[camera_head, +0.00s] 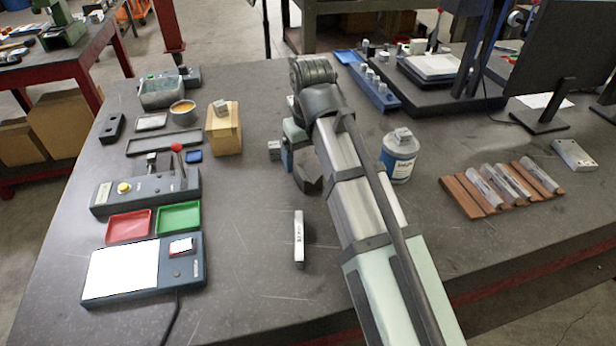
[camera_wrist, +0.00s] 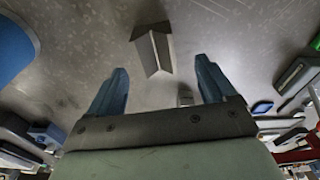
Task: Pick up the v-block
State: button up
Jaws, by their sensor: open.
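A dark grey angular block (camera_head: 309,178), which looks like the v-block, stands on the bench just left of my arm. My arm hides part of it in the head view. In the wrist view this block (camera_wrist: 150,52) shows two faces meeting at an edge, just beyond and between the fingertips. My gripper (camera_wrist: 161,66) is open, its blue fingers on either side with nothing between them. In the head view one blue finger of my gripper (camera_head: 287,157) shows beside the arm, behind the block. I cannot tell the height of the fingers above the bench.
A small grey block (camera_head: 275,150) sits just left of my gripper. A wooden block (camera_head: 224,133) stands farther left and a blue-and-white tin (camera_head: 398,164) to the right. Bare bench surrounds the bar.

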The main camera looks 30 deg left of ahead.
aim_at(308, 175)
jog(key=shift+w+f, duration=0.15)
jog(key=shift+f, duration=1.15)
jog(key=shift+w+f, duration=0.15)
jog(key=shift+f, duration=1.15)
grip_shut()
